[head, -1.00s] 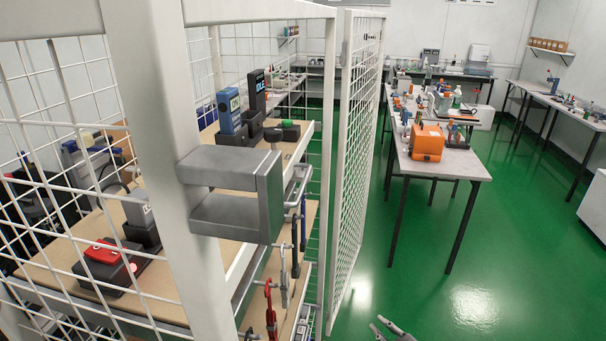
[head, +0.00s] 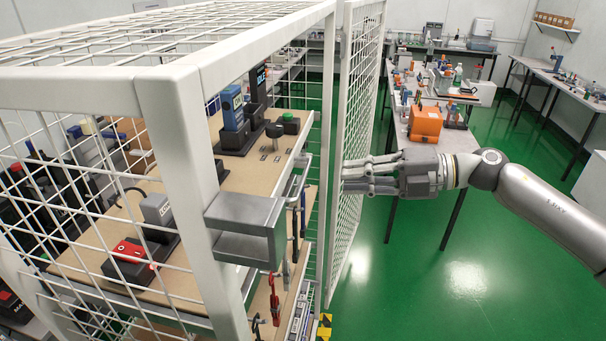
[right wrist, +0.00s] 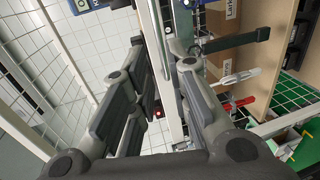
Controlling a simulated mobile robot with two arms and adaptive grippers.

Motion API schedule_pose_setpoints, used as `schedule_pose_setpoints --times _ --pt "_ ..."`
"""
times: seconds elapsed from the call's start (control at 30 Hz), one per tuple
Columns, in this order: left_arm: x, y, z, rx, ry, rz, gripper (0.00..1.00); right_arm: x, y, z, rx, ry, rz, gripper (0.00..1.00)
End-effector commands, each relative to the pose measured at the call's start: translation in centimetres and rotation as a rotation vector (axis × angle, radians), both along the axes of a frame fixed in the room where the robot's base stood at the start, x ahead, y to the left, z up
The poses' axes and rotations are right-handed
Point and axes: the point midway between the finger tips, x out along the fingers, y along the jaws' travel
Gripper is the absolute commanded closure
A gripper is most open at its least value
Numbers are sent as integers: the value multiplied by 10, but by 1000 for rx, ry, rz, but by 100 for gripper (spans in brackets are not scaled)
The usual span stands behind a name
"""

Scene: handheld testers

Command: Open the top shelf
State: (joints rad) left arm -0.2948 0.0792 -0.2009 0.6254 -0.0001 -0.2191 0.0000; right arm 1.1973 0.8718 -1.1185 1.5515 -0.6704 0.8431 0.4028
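The top shelf (head: 265,163) is a wooden board with a pale front edge inside a white wire cage. A metal bar handle (head: 301,178) sits on its front edge. The cage's mesh door (head: 352,110) stands open. My right gripper (head: 347,175) points left, its fingertips in front of the door mesh in the head view; I cannot tell whether they touch it. In the right wrist view its fingers (right wrist: 155,85) are apart, with pale rails visible between and beyond them. No hold on anything shows. My left gripper is not in view.
A grey metal bracket (head: 246,229) juts from the cage's corner post. Testers, such as a blue one (head: 231,107), stand on the shelf. Coloured clamps (head: 274,300) hang below. A workbench with an orange box (head: 425,123) stands behind my right arm. Green floor is clear at the right.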

Motion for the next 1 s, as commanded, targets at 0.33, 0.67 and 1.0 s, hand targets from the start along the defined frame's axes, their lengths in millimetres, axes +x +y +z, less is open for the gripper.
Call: schedule_pose_setpoints --times 0.33,0.67,1.0 --pt "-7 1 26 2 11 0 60 11 59 -8 3 3 3 83" --pt "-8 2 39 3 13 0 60 19 97 -19 2 1 1 83" --pt "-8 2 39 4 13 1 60 20 100 -21 2 0 -1 84"
